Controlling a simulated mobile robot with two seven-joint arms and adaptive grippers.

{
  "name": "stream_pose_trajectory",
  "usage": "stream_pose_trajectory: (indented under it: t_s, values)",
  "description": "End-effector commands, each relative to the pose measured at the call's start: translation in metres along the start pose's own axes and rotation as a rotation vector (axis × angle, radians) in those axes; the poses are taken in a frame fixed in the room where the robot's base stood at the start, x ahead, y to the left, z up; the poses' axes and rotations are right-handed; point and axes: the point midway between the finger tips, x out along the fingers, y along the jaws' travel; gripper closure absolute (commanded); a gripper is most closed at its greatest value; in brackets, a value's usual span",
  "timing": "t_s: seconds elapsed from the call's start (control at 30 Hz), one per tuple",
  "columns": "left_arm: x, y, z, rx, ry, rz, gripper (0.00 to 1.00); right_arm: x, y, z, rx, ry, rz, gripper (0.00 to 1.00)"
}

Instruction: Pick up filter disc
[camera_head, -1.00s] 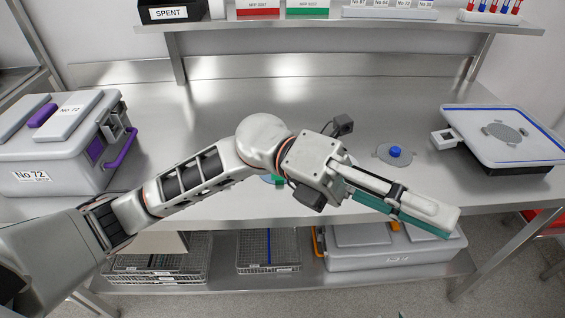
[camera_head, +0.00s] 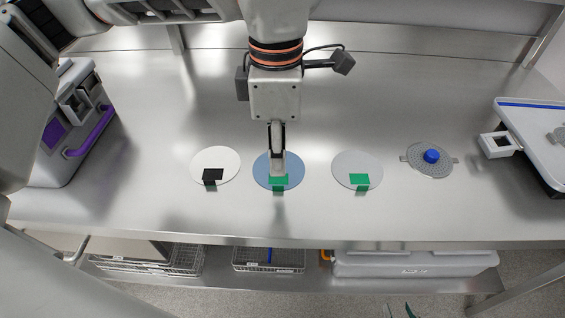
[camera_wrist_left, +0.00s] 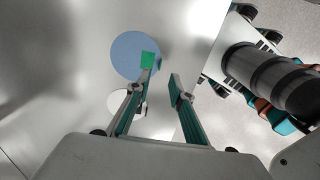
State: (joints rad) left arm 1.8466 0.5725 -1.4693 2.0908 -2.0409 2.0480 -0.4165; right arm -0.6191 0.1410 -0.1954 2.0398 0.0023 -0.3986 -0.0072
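Three flat round discs with small tabs lie on the steel bench: a white disc with a black tab (camera_head: 222,160), a blue disc with a green tab (camera_head: 265,170), and a pale grey disc with a green tab (camera_head: 357,165). The pictures do not show which is meant. My left gripper (camera_head: 277,172) points down over the blue disc, partly covering it. In the left wrist view this gripper (camera_wrist_left: 164,72) is open and empty, one fingertip close to the green tab of the blue disc (camera_wrist_left: 128,55). Touching cannot be told. My right gripper's tips (camera_head: 399,310) barely show at the bottom edge, apart.
A perforated metal disc with a blue knob (camera_head: 432,156) lies right of the discs. A blue-rimmed tray unit (camera_head: 530,145) stands at the right, a grey case with a purple handle (camera_head: 75,130) at the left. Wire baskets (camera_head: 270,257) sit on the lower shelf.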

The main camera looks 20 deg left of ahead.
Motion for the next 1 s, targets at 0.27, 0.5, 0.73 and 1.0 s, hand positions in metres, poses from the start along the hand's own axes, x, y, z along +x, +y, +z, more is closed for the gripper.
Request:
stream_pose_trajectory:
  t_s: [0.27, 0.5, 0.73, 1.0]
  values:
    - [0.028, 0.0, -0.001, -0.002, 0.003, -0.001, 0.78, -0.001, -0.003, 0.01, -0.003, -0.016, -0.005, 0.69]
    - [0.062, 0.0, -0.001, 0.0, 0.003, -0.004, 0.78, 0.001, -0.004, 0.016, -0.005, -0.023, -0.005, 0.69]
    - [0.076, 0.0, -0.001, -0.001, 0.001, 0.0, 0.78, 0.002, -0.001, 0.013, -0.009, -0.018, 0.0, 0.69]
    - [0.075, 0.0, -0.001, -0.001, 0.001, 0.0, 0.97, 0.003, 0.0, 0.01, -0.009, -0.012, 0.002, 0.69]
